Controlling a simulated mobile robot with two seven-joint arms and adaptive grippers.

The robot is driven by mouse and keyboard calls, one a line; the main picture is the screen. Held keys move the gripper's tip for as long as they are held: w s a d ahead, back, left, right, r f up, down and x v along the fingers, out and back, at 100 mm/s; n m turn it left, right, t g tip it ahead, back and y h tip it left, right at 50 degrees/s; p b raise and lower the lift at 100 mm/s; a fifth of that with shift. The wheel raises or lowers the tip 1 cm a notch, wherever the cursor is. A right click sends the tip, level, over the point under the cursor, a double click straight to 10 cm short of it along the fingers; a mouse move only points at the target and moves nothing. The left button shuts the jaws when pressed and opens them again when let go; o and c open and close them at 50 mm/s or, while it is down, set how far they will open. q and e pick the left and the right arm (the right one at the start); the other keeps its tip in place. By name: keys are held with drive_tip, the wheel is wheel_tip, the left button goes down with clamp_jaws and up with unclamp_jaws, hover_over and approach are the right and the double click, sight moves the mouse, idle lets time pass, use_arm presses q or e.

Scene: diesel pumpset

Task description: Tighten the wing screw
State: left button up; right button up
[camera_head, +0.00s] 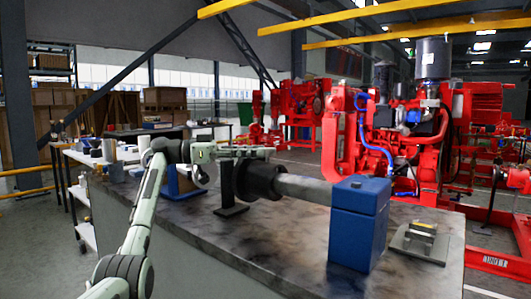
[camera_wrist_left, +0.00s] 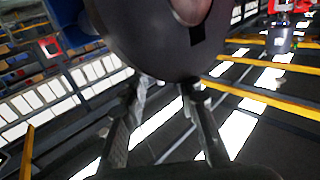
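My left gripper (camera_head: 262,153) reaches in from the left, just above the black round hub (camera_head: 262,179) on the workbench. In the left wrist view its two fingers (camera_wrist_left: 161,90) are apart, with a gap between the tips, just below the hub's dark round face (camera_wrist_left: 165,45). A grey shaft (camera_head: 305,189) runs from the hub to a blue block (camera_head: 358,225). A black upright stand (camera_head: 229,188) is beside the hub. I cannot make out the wing screw in either view. My right gripper is not in view.
The dark stone-like workbench top (camera_head: 290,245) is clear in front of the shaft. A small metal fixture (camera_head: 420,243) sits right of the blue block. Red pumpset machinery (camera_head: 400,130) stands behind the bench. A side table (camera_head: 95,160) with small items is at the left.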

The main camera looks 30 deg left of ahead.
use_arm(q)
drive_tip(key=v, duration=0.8)
drive_tip(key=shift+s+a, duration=0.15)
